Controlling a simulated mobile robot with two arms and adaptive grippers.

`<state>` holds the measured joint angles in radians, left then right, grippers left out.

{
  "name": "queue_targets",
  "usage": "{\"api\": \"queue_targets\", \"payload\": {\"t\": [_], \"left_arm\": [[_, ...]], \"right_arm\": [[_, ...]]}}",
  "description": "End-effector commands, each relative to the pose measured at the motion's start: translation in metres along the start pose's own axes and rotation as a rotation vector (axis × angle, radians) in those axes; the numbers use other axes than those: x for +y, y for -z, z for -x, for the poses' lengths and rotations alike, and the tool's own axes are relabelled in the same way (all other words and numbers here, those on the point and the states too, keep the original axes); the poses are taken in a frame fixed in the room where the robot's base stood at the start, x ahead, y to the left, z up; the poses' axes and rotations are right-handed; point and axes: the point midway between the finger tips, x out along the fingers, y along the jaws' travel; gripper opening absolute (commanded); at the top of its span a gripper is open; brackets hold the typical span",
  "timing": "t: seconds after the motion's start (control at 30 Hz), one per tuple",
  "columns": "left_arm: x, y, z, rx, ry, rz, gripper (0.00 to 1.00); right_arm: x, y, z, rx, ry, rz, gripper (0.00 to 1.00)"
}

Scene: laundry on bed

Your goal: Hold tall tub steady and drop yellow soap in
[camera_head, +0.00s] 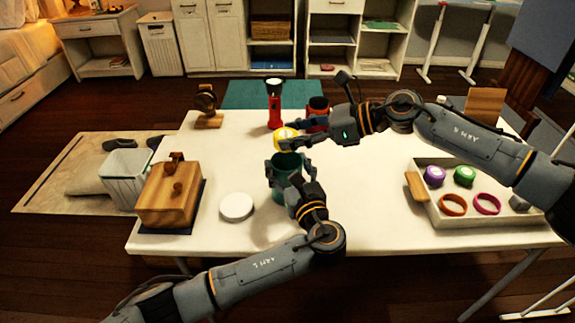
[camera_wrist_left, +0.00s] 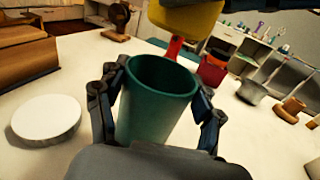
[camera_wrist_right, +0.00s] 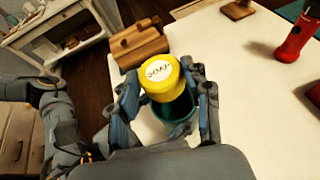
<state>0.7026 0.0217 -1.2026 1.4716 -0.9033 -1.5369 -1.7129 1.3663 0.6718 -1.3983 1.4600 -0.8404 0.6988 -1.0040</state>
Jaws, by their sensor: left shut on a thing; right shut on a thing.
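The tall tub (camera_head: 284,168) is dark green and stands upright on the white table. My left gripper (camera_head: 286,170) is shut around its sides; the tub's open mouth shows between the fingers in the left wrist view (camera_wrist_left: 160,78). The yellow soap (camera_head: 286,138) is a round piece with a white label on top. My right gripper (camera_head: 291,141) is shut on it and holds it above the tub. In the right wrist view the soap (camera_wrist_right: 160,75) covers most of the tub's mouth, and green tub wall (camera_wrist_right: 178,127) shows below it. A gap between soap and tub shows in the head view.
A white round lid (camera_head: 237,207) lies left of the tub, beside a wooden box (camera_head: 170,193). A red flashlight (camera_head: 274,105) and a red container (camera_head: 318,106) stand behind. A tray (camera_head: 477,219) with colored rings and round pieces is at right.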

Motion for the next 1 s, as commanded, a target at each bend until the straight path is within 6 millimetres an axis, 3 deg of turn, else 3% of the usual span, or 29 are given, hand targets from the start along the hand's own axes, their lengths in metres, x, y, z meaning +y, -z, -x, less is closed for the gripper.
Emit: {"api": "queue_targets", "payload": {"t": [0.23,0.57,0.6,0.7,1.0], "left_arm": [[0.0,0.001,0.0,0.001,0.0,-0.001,0.35],[0.0,0.001,0.0,0.001,0.0,-0.001,0.35],[0.0,0.001,0.0,0.001,0.0,-0.001,0.35],[0.0,0.001,0.0,0.001,0.0,-0.001,0.35],[0.0,0.001,0.0,0.001,0.0,-0.001,0.35]], "right_arm": [[0.0,0.014,-0.006,-0.001,0.001,0.0,0.17],[0.0,0.017,-0.007,-0.001,0.001,0.001,0.17],[0.0,0.017,-0.007,-0.001,0.001,0.001,0.53],[0.0,0.017,-0.007,-0.001,0.001,0.001,0.73],[0.0,0.017,-0.007,0.0,0.0,0.001,0.75]]}}
